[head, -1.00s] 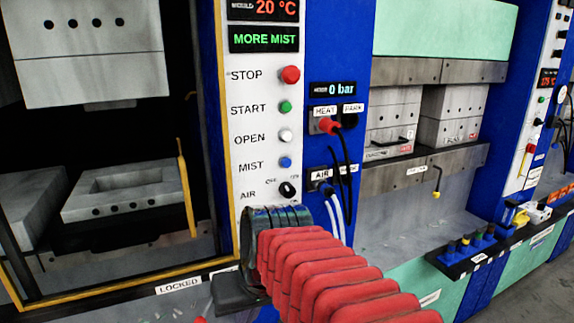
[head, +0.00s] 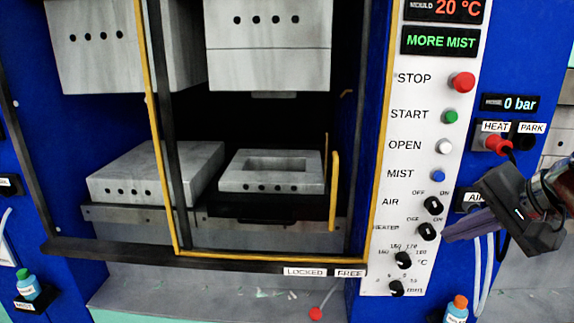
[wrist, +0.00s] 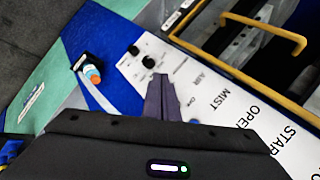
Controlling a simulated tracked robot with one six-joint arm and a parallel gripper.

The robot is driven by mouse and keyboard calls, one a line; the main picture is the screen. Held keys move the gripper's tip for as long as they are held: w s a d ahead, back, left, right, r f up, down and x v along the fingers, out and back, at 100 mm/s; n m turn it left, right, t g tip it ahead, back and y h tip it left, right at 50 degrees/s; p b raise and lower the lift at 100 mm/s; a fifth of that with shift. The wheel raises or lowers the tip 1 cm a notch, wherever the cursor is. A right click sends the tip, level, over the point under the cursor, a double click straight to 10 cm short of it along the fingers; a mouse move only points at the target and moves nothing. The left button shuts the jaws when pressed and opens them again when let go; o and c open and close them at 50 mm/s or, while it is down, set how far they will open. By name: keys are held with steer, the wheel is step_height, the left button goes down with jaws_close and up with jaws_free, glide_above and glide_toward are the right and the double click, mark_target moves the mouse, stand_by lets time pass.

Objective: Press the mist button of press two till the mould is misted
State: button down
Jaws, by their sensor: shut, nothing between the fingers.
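The blue mist button (head: 440,174) sits on the white control panel (head: 408,130), between the white OPEN button (head: 443,146) and the AIR switch (head: 433,205). The green display (head: 441,41) reads MORE MIST. My gripper (head: 449,236) is shut and empty, its fingers pointing left below and right of the mist button, beside the heater switch.
The yellow-edged guard frame (head: 165,150) and its handle (head: 334,190) stand left of the panel. A red plug with black cable (head: 498,143) is on the blue column at right. A bottle with an orange cap (head: 458,305) stands below. The air knob hoses hang near my gripper.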

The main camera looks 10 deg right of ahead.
mark_target(439, 176)
steer(key=shift+m+t, duration=0.7)
steer(key=shift+t, duration=0.1)
steer(key=r, duration=0.1)
steer(key=d+r, duration=0.1)
steer(key=r, duration=0.1)
steer(key=s+d+r, duration=0.1)
steer(key=r, duration=0.1)
steer(key=shift+r, duration=0.25)
steer(key=shift+w, duration=0.25)
steer(key=w, duration=0.2)
steer(key=w+d, duration=0.1)
steer(key=w, duration=0.2)
steer(key=w+d, duration=0.1)
steer(key=w, duration=0.2)
steer(key=shift+w+d, duration=0.1)
steer(key=shift+d, duration=0.05)
stand_by(1.0)
steer(key=shift+w+d, duration=0.25)
steer(key=shift+w, duration=0.55)
stand_by(1.1)
steer(key=shift+s, duration=0.1)
steer(key=shift+s+a, duration=0.25)
steer(key=shift+s, duration=0.55)
